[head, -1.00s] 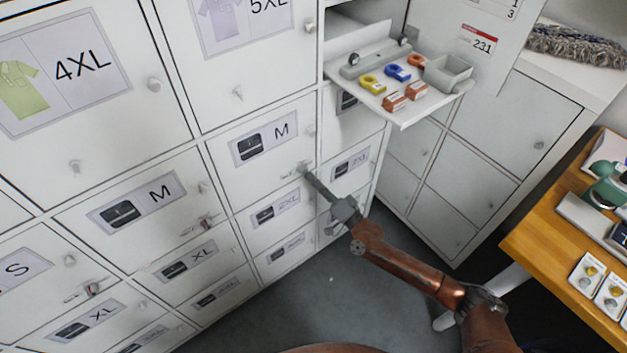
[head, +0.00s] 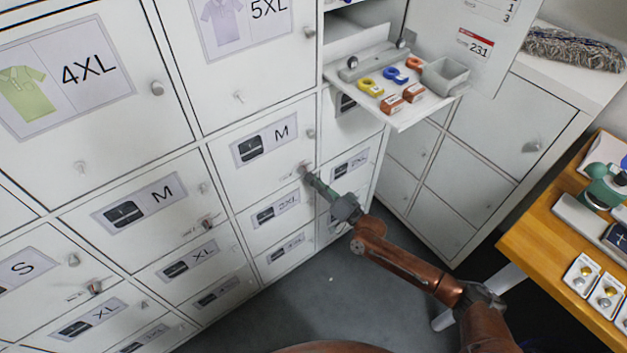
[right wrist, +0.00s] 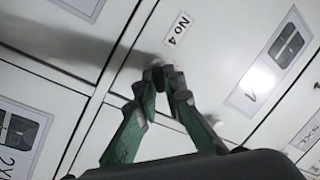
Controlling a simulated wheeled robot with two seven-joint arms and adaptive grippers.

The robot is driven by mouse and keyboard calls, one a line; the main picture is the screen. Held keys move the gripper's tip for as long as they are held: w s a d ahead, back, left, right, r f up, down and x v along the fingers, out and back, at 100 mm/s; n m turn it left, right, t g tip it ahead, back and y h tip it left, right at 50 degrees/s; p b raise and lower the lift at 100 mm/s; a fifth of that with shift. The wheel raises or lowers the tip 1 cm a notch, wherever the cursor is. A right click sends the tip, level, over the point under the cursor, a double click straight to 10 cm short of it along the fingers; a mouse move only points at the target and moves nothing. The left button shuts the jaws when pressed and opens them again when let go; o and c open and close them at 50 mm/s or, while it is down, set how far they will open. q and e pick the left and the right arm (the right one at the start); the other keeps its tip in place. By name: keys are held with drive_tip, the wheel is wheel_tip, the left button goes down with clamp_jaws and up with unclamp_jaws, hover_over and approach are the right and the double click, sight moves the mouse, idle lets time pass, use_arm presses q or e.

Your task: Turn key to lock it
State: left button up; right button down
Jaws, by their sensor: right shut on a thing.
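My right gripper (head: 307,172) reaches to the lock area at the right edge of a white locker door (head: 238,180) marked M. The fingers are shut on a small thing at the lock. The key itself is mostly hidden between the fingertips, so its angle cannot be told. The door looks flush with its neighbours. My left gripper is not in view.
A pull-out shelf (head: 402,125) with coloured tape rolls and a grey bin (head: 447,76) juts out above and right of my arm. A wooden table (head: 550,245) with small items stands at the right. Grey floor lies open below.

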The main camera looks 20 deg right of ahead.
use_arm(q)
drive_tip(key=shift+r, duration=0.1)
use_arm(e)
drive_tip(key=shift+w+a+r, duration=0.2)
drive_tip(key=shift+a+r, duration=0.1)
drive_tip(key=shift+a, duration=0.05)
idle(0.4)
drive_tip(key=c, duration=2.2)
unclamp_jaws()
drive_tip(key=shift+a+f, duration=0.15)
drive_tip(key=shift+o, duration=1.2)
drive_tip(key=shift+f, duration=0.1)
drive_tip(key=shift+d, duration=0.2)
drive_tip(key=o, duration=0.3)
drive_tip(key=shift+f, duration=0.1)
drive_tip(key=shift+o, duration=0.2)
drive_tip(key=shift+s, duration=0.1)
use_arm(q)
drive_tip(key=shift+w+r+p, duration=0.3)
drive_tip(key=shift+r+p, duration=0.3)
drive_tip(key=shift+p, duration=0.05)
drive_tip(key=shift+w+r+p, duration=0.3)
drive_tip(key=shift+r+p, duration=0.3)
drive_tip(key=shift+p, duration=0.05)
use_arm(e)
drive_tip(key=a+r+v, duration=0.1)
drive_tip(key=v, duration=0.6)
drive_tip(key=shift+s, duration=0.45)
drive_tip(key=shift+d, duration=0.1)
